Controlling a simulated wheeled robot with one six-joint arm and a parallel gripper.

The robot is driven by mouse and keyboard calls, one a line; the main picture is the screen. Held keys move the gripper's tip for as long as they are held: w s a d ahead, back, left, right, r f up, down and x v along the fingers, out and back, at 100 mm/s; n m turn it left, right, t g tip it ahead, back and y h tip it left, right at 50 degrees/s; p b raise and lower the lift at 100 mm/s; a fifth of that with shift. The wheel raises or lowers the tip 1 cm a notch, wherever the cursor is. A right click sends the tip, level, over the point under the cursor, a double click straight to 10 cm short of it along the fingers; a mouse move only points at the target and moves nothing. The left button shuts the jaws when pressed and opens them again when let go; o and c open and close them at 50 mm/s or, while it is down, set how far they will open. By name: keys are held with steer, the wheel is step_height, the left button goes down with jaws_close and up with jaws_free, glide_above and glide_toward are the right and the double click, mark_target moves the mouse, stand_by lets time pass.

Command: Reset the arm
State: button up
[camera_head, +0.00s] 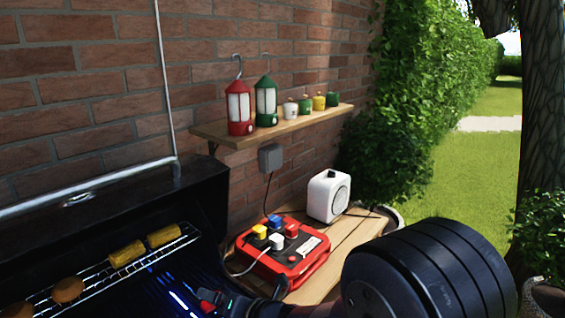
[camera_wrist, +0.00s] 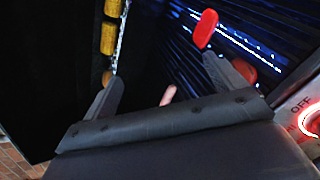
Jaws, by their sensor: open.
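My gripper (camera_wrist: 163,70) is open in the wrist view, its two dark fingers spread apart with nothing held between them. It hangs over the dark grill interior. In the head view my black arm link fills the lower right, and the gripper end is mostly cut off at the bottom edge. A red object (camera_wrist: 205,28) shows past the right finger over the grate. A pinkish piece (camera_wrist: 168,95) shows between the fingers; I cannot tell what it is.
The open black grill (camera_head: 120,215) has a raised rack with corn (camera_head: 127,254) and round patties (camera_head: 68,289). A red power box (camera_head: 285,262) and white speaker (camera_head: 328,196) stand on the wooden side table (camera_head: 365,228). A wall shelf (camera_head: 235,140) holds lanterns and mugs.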

steer(key=shift+r+m, duration=0.1)
steer(key=shift+m, duration=0.8)
